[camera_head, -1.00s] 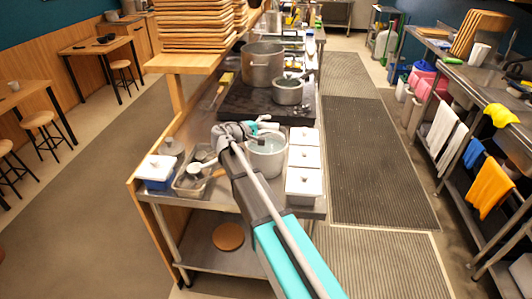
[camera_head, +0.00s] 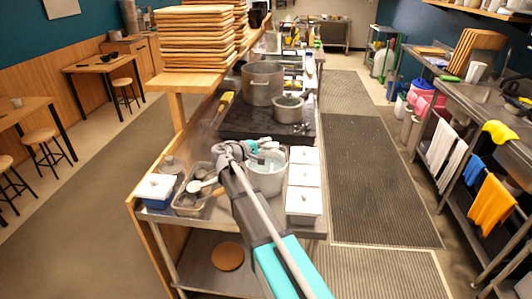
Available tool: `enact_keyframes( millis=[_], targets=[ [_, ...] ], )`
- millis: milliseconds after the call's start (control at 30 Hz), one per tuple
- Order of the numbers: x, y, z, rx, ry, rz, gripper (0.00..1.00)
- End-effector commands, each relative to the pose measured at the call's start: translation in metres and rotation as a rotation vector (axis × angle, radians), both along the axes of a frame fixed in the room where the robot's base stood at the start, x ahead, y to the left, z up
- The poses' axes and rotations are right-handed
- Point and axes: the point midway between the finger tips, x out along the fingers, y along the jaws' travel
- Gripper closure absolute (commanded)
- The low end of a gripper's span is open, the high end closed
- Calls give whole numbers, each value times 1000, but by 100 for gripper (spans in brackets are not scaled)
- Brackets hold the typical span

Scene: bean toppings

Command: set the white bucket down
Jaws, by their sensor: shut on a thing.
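The white bucket (camera_head: 267,178) is at the near end of the steel counter (camera_head: 190,226), just left of the white lidded containers. It looks upright. My gripper (camera_head: 256,154) is at the bucket's upper left rim and is shut on it. My arm comes in from the bottom of the view and hides part of the gripper and the bucket's left side. I cannot tell whether the bucket's base touches the counter.
White lidded containers (camera_head: 304,202) stand close to the bucket's right. A metal tray with utensils (camera_head: 187,206) and a blue-and-white box (camera_head: 156,190) are to the left. Behind are a dark stove top (camera_head: 235,121), a large pot (camera_head: 262,84) and a smaller pot (camera_head: 288,108).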

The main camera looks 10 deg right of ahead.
Motion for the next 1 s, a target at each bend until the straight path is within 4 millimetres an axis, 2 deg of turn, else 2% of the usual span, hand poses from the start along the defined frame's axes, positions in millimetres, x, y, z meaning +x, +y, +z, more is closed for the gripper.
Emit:
enact_keyframes(
  millis=[367, 667, 1000],
  targets=[
    [0, 1, 14, -4, -1, 2, 100],
    [0, 1, 37, -4, -1, 2, 100],
    [-27, 8, 68, -5, -1, 1, 100]
  ],
)
